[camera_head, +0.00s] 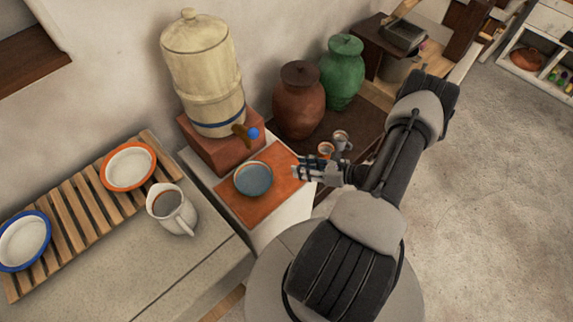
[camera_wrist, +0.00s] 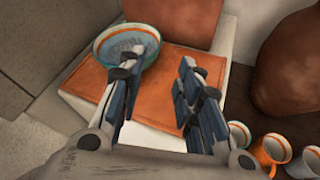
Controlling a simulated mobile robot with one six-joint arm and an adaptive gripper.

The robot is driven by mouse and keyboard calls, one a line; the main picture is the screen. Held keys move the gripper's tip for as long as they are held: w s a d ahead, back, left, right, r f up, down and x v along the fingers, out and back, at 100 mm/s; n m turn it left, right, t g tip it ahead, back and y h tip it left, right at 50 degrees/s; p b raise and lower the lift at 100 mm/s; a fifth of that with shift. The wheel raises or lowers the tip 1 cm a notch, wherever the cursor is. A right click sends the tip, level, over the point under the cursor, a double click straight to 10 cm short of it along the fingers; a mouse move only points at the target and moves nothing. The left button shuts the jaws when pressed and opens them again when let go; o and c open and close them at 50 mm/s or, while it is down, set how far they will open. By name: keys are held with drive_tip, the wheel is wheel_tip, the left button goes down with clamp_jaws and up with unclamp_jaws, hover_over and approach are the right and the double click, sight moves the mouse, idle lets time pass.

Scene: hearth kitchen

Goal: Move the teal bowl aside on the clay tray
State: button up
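The teal bowl (camera_head: 253,179) sits on the clay tray (camera_head: 285,165), toward its left part in the head view. In the wrist view the teal bowl (camera_wrist: 128,38), pale inside with an orange rim line, is at the upper left of the clay tray (camera_wrist: 88,78). My gripper (camera_head: 299,170) is at the tray's right edge, to the right of the bowl. In the wrist view my gripper (camera_wrist: 158,66) is open and nothing is between its fingers. The left finger overlaps the bowl's near side in the picture; I cannot tell whether it touches.
A cream water dispenser (camera_head: 205,75) with a blue-tipped tap (camera_head: 252,133) stands behind the tray. Brown (camera_head: 299,100) and green (camera_head: 342,72) jars stand at back right. Small cups (camera_head: 341,140) are beyond my gripper. A pitcher (camera_head: 172,208) and a slatted rack (camera_head: 85,215) with plates are left.

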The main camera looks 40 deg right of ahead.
sight(258, 162)
drive_tip(key=b+x, duration=0.4)
drive_tip(key=x, duration=1.2)
drive_tip(key=shift+w+a+f, duration=0.15)
drive_tip(key=shift+w+a, duration=0.1)
drive_tip(key=shift+w, duration=0.05)
drive_tip(key=shift+c, duration=0.4)
clamp_jaws()
